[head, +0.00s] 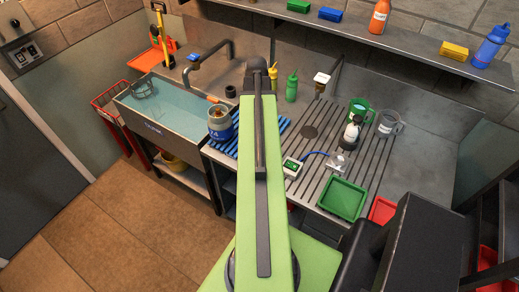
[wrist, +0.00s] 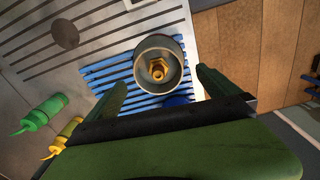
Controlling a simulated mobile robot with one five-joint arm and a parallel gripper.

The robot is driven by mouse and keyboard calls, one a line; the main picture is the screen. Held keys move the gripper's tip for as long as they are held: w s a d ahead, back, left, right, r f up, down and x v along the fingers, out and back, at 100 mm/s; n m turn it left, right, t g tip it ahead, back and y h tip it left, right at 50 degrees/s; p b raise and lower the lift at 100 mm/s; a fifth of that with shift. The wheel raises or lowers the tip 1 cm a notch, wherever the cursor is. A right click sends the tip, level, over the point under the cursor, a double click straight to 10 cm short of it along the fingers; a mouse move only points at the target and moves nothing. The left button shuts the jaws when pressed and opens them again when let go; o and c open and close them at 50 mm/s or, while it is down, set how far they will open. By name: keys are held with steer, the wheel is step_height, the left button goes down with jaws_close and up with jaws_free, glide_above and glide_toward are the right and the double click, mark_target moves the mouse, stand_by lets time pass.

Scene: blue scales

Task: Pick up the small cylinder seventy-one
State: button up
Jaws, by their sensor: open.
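A small cylinder with a grey collar and a blue band stands at the sink's right edge in the head view (head: 220,124). Its white number looks like 24, too small to be sure; I see no readable seventy-one. In the wrist view a round grey collar (wrist: 139,72) with a brass valve (wrist: 157,68) inside appears from above, seemingly the same cylinder. My gripper (wrist: 162,80) is open and empty, its fingers either side of and just short of the collar. In the head view my green arm hides the gripper.
The water-filled sink (head: 175,100) is to the left. Green (head: 292,86) and yellow (head: 273,72) bottles stand behind. A green tray (head: 342,199), mugs and a black-and-white bottle (head: 352,133) occupy the drainboard.

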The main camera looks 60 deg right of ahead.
step_height(320, 180, down, 6)
steer(key=b, duration=0.5)
steer(key=shift+d+f, duration=0.1)
steer(key=shift+d, duration=0.05)
steer(key=c, duration=2.1)
steer(key=shift+c, duration=0.2)
steer(key=shift+r, duration=0.3)
